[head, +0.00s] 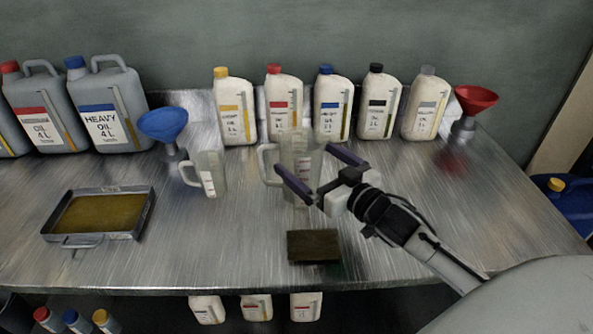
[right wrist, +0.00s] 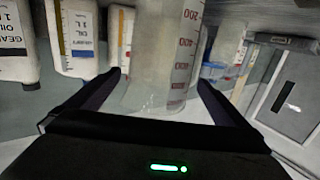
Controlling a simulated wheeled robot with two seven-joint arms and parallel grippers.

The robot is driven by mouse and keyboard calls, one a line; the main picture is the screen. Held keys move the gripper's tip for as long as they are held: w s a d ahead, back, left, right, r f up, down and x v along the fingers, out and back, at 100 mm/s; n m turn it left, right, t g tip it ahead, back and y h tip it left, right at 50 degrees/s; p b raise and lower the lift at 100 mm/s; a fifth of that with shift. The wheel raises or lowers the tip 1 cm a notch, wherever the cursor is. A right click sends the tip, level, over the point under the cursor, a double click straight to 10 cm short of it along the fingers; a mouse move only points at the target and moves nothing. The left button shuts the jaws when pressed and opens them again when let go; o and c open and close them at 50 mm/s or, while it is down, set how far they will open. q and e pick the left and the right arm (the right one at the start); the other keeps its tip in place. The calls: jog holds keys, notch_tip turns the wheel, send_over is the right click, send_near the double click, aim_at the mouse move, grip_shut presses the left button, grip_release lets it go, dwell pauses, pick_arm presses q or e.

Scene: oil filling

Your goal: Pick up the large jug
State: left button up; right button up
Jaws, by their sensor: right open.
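The large clear jug (head: 300,160) stands upright on the metal bench, with its handle on its left side. My right gripper (head: 318,172) is open at the jug, with one finger in front of it and the other at its right in the head view. In the right wrist view the jug (right wrist: 165,60), with red markings, lies between the two open fingers (right wrist: 160,95). I cannot tell whether the fingers touch it. A smaller clear jug (head: 210,174) stands to its left. My left gripper is not in view.
A row of white oil bottles (head: 332,108) stands behind the jug. A blue funnel (head: 163,124), large grey canisters (head: 110,108) and a metal tray (head: 138,217) are at left. A red funnel (head: 475,99) is at back right. A dark sponge-like block (head: 314,246) lies in front.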

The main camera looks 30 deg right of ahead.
aim_at(288, 144)
jog(key=w, duration=0.4)
jog(key=shift+w+f, duration=0.2)
jog(key=shift+w, duration=0.15)
jog(key=c, duration=1.3)
jog(key=shift+c, duration=0.5)
jog(key=shift+r, duration=0.1)
